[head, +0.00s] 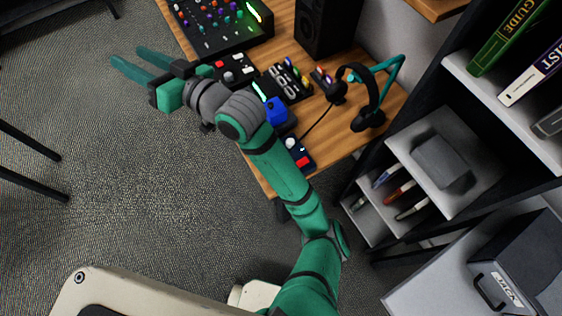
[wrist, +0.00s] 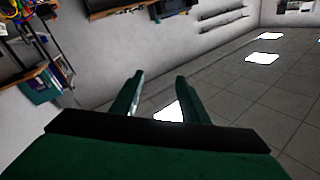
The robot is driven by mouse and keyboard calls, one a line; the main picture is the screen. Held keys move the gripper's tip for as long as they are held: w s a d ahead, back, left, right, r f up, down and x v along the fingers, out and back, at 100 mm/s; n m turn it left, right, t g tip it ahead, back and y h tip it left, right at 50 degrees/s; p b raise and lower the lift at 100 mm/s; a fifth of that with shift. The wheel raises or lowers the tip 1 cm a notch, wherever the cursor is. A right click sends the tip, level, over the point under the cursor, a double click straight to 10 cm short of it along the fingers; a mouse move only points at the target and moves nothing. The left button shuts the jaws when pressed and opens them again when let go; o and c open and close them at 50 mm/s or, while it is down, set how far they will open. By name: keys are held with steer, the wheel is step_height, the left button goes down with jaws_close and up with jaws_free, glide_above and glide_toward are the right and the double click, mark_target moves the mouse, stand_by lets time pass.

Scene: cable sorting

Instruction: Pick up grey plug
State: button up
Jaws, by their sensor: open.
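My gripper (head: 126,55) is open and empty, with its two long green fingers apart. It is out past the left edge of the wooden desk, with floor behind it in the head view. In the wrist view the open fingers (wrist: 159,80) point toward a wall and a tiled surface with bright panels, with nothing between them. I cannot clearly pick out a grey plug. A dark holder (head: 286,82) with several small grey and coloured pieces lies on the desk to the right of the gripper, and these are too small to identify.
The wooden desk (head: 342,140) carries a mixer (head: 215,25), a black speaker (head: 326,25), a blue object (head: 277,111) beside my arm, and a headset (head: 368,100) on a teal stand. A shelf unit (head: 440,160) stands at right. Carpet (head: 120,180) at left is mostly clear.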

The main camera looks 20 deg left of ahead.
steer(key=s+d+f+n+g+h, duration=0.1)
steer(key=d+f+n+g+h, duration=0.15)
steer(key=f+h, duration=0.4)
steer(key=s+d+f+n+g+h, duration=0.1)
steer(key=d+f+g+h, duration=0.2)
steer(key=f, duration=0.6)
steer(key=w+d+f+m+h, duration=0.1)
steer(key=d+f+h, duration=0.3)
steer(key=d, duration=0.8)
steer(key=w+d+f+m+h, duration=0.1)
steer(key=d+f+h, duration=0.35)
steer(key=d, duration=0.75)
steer(key=shift+t, duration=0.25)
step_height(320, 180, down, 5)
steer(key=shift+r, duration=0.2)
steer(key=shift+w+d+f, duration=0.15)
steer(key=shift+f, duration=1.2)
steer(key=shift+w+d+f, duration=0.15)
steer(key=shift+f, duration=1.15)
steer(key=shift+c, duration=0.3)
